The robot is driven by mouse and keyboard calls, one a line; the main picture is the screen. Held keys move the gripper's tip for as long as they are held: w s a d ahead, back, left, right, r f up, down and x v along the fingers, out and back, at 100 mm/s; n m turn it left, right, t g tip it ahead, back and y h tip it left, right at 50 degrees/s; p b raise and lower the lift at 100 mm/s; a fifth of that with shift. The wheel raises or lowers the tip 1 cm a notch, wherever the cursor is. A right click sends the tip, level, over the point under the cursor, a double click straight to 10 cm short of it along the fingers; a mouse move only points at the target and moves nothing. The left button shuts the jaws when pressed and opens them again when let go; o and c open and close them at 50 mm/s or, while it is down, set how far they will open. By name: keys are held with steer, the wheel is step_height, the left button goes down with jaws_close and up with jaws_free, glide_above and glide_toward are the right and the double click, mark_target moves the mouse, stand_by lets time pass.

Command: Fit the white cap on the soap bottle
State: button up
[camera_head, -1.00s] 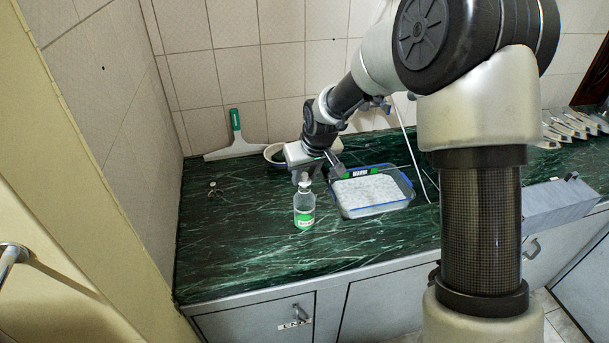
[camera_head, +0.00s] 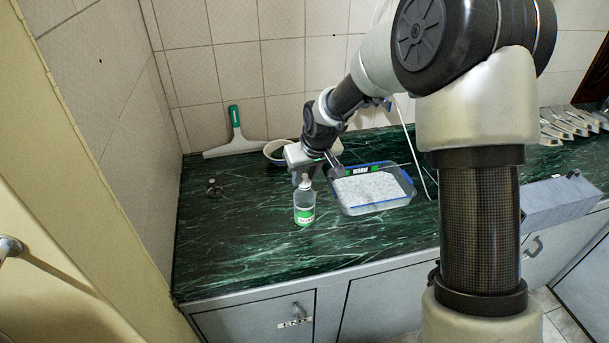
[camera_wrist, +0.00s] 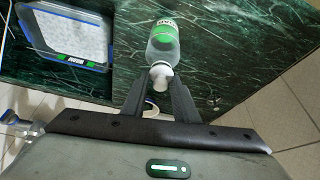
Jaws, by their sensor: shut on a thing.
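The clear soap bottle (camera_head: 304,208) with a green label stands upright on the green counter; it also shows in the wrist view (camera_wrist: 163,42). The white cap (camera_wrist: 160,74) is at the bottle's neck, in line with it. My gripper (camera_wrist: 159,86) is shut on the cap, with one dark finger on each side. In the head view my gripper (camera_head: 304,178) is right above the bottle. The cap's lower edge and the neck overlap, so I cannot tell how far the cap is seated.
A clear tray with blue edges (camera_head: 345,208) holding white material stands just right of the bottle. A bowl (camera_head: 271,155) and a green-handled squeegee (camera_head: 236,140) are behind. A small item (camera_head: 212,188) lies at left. The counter's front is clear.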

steer(key=o, duration=1.1)
steer(key=v, duration=1.7)
steer(key=shift+p, duration=0.45)
steer(key=shift+s+r, duration=0.1)
steer(key=shift+r, duration=0.05)
steer(key=s+d+r+m+p, duration=0.1)
steer(key=s+d+r, duration=0.2)
steer(key=s, duration=0.5)
steer(key=s+d+r+m+h+p, duration=0.1)
steer(key=s+d+r+m+p, duration=0.1)
steer(key=s+d+r, duration=0.2)
steer(key=s+d+r+m+t+h+p, duration=0.1)
steer(key=s+d+r+m+p, duration=0.1)
steer(key=s+d, duration=0.5)
steer(key=s+r, duration=0.1)
steer(key=s, duration=0.5)
steer(key=shift+r, duration=0.4)
